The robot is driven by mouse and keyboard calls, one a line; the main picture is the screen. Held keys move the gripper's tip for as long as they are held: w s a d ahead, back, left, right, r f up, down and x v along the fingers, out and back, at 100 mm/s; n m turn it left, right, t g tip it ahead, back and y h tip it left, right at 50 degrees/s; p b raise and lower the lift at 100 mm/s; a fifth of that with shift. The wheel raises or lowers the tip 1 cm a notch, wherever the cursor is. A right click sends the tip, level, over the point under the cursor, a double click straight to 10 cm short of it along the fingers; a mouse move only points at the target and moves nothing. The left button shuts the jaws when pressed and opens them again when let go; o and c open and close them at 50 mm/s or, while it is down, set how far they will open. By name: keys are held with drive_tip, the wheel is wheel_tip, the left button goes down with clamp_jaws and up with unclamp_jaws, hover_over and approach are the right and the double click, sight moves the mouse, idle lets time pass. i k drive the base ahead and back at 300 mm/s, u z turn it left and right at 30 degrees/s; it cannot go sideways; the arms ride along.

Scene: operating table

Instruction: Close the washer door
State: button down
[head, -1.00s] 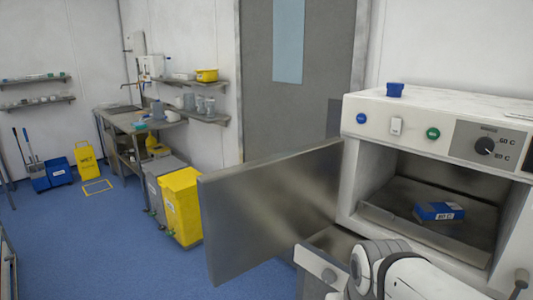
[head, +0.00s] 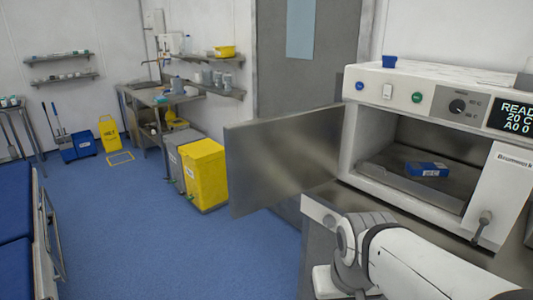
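The washer (head: 360,95) is a white box-shaped machine at the right of the head view. Its metal door (head: 280,160) stands wide open, swung out to the left of the opening. Inside the chamber lies a blue box with a white label (head: 427,170). My arm reaches in from the lower right, and its wrist end is in front of and below the opening, to the right of the door's lower edge. The fingers of my gripper cannot be made out, so whether it is open or shut is hidden.
A small blue item (head: 389,62) sits on top of the washer. A yellow bin (head: 205,175) stands on the floor left of the door. A blue bed (head: 15,220) with a side rail is at the far left. The blue floor between is clear.

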sight(272, 159)
drive_tip(key=u, duration=1.6)
drive_tip(key=i, duration=2.65)
drive_tip(key=z, duration=3.8)
